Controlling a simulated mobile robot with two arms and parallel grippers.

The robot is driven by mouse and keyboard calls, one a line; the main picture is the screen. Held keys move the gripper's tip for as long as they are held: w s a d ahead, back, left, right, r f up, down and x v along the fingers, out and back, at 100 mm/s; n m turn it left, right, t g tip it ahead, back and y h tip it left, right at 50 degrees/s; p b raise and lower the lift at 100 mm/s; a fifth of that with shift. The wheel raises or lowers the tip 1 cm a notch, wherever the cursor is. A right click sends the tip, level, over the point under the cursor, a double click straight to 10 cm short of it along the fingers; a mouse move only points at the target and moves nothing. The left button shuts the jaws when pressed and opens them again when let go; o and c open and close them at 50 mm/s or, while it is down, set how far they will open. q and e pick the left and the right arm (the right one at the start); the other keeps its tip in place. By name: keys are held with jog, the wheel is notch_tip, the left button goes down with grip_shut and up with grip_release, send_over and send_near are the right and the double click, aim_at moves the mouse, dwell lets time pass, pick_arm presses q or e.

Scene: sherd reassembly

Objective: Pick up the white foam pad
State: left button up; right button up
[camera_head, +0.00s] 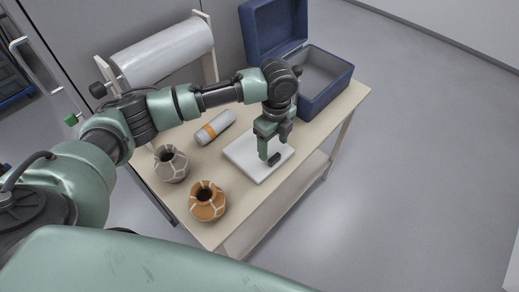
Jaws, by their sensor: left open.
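The white foam pad (244,158) lies flat on the wooden table, right of its middle. My left gripper (271,158) points down over the right part of the pad, with its jaws open. The gripper hides part of the pad. I cannot tell whether the fingertips touch the pad. A small dark patch shows at the fingertips; it may be part of the gripper. My right gripper is not in view.
A grey pot (171,167) and an orange pot (206,203) with pale seams stand at the table's (189,217) left and front. A cylinder with an orange band (215,127) lies behind the pad. An open blue box (332,88) stands at the back right, and a large roll (163,55) at the back left.

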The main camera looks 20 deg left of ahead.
aim_at(273, 156)
pick_arm(q)
jog(key=f, duration=0.4)
jog(key=shift+s+d, duration=0.1)
jog(key=shift+s, duration=0.15)
jog(key=shift+f, duration=0.25)
jog(key=c, duration=1.4)
jog(key=shift+c, duration=0.2)
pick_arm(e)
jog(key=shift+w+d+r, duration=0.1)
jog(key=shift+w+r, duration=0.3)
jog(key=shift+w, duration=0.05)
